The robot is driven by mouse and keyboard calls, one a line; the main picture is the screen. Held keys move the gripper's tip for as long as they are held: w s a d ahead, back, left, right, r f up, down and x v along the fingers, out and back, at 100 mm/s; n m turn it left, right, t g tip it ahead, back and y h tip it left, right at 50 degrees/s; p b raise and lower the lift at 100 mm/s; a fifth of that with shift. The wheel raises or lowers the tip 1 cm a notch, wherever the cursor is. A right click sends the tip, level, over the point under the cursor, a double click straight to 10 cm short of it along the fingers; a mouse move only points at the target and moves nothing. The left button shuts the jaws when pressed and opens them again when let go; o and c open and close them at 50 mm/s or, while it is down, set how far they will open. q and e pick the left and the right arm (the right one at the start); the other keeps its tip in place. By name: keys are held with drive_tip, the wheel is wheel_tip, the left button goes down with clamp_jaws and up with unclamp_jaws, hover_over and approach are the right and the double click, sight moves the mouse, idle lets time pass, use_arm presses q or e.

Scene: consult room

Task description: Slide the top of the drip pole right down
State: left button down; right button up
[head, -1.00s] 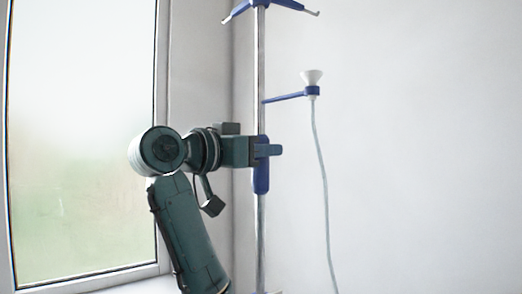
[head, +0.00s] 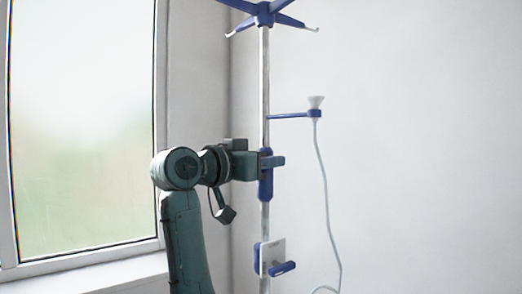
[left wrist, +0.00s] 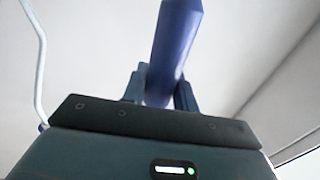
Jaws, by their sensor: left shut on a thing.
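The drip pole (head: 265,75) stands upright against the pale wall in the head view. Its blue hooked top (head: 265,14) is at the upper edge, partly cut off. A blue grip (head: 266,187) sits on the pole lower down. My left gripper (head: 270,161) is shut on this blue grip, near its upper end. The left wrist view shows the blue grip (left wrist: 173,45) between the two dark fingers (left wrist: 160,88). The pole's base is out of view. My right gripper is not in view.
A white plate with blue clamps (head: 273,257) sits lower on the pole. A window (head: 85,130) with a sill (head: 90,274) is at left.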

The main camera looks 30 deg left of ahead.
sight(261, 201)
use_arm(q)
wheel_tip(261, 201, down, 6)
drive_tip(key=b, duration=0.3)
drive_tip(key=shift+f, duration=0.1)
drive_tip(key=shift+f+b, duration=0.35)
drive_tip(key=shift+f, duration=0.45)
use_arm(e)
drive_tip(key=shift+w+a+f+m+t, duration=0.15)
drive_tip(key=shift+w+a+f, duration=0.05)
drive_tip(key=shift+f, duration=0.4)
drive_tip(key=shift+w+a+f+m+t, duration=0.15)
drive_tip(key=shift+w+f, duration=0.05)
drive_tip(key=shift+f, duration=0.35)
use_arm(q)
drive_tip(key=shift+d+f, duration=0.1)
drive_tip(key=shift+f, duration=0.05)
drive_tip(key=c, duration=1.5)
unclamp_jaws()
drive_tip(key=o, duration=0.4)
drive_tip(key=b+v, duration=0.1)
drive_tip(key=v, duration=1.2)
drive_tip(key=shift+b, duration=0.35)
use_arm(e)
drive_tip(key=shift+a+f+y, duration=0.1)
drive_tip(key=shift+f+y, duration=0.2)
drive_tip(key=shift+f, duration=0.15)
use_arm(q)
drive_tip(key=shift+s, duration=0.15)
